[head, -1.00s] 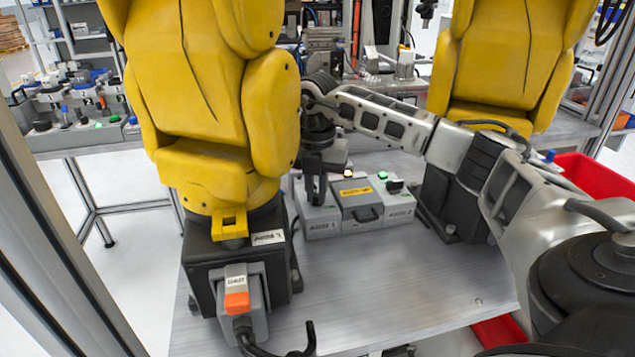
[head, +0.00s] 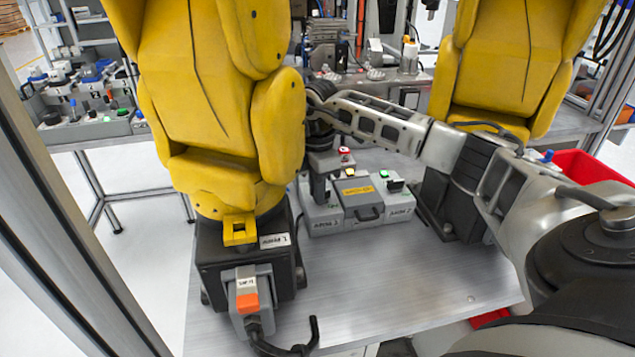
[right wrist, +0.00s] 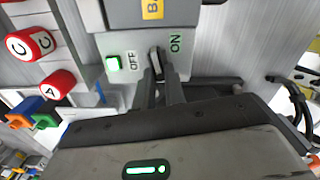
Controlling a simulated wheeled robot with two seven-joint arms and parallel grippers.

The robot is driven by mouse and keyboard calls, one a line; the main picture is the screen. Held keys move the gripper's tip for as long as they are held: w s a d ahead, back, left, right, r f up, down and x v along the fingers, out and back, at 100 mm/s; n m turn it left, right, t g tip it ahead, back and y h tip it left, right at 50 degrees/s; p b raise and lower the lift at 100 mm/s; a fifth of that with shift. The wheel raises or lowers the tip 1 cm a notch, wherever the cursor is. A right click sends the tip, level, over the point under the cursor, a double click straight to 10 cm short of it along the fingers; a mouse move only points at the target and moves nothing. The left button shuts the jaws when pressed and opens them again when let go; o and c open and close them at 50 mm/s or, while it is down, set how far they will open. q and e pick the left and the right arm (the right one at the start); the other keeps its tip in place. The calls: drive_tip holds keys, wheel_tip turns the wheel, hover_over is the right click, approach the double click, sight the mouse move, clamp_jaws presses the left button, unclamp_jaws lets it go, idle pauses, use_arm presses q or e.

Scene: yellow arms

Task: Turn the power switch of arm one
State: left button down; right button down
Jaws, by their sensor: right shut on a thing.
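The grey arm one box (head: 322,218) stands on the metal table at the left end of a row of boxes. My right gripper (head: 319,188) points down onto its top. In the right wrist view my right gripper (right wrist: 158,92) is shut on a small black switch (right wrist: 155,62) between the printed words OFF and ON. The fingers partly cover the switch, and I cannot tell its exact angle. My left gripper is not in view.
A middle box with a yellow label (head: 360,200) and the arm two box (head: 398,207) adjoin it. A big yellow arm (head: 205,90) stands close at left, another (head: 500,70) at right. Red caps (right wrist: 30,43) stand behind. The front table (head: 400,285) is clear.

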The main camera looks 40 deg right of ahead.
drive_tip(key=shift+w+d+r+m+p, duration=0.1)
drive_tip(key=shift+m+p, duration=0.35)
drive_tip(key=shift+m, duration=0.65)
drive_tip(key=c, duration=1.5)
unclamp_jaws()
drive_tip(key=shift+o, duration=0.2)
wheel_tip(320, 180, up, 16)
drive_tip(key=shift+b, duration=0.3)
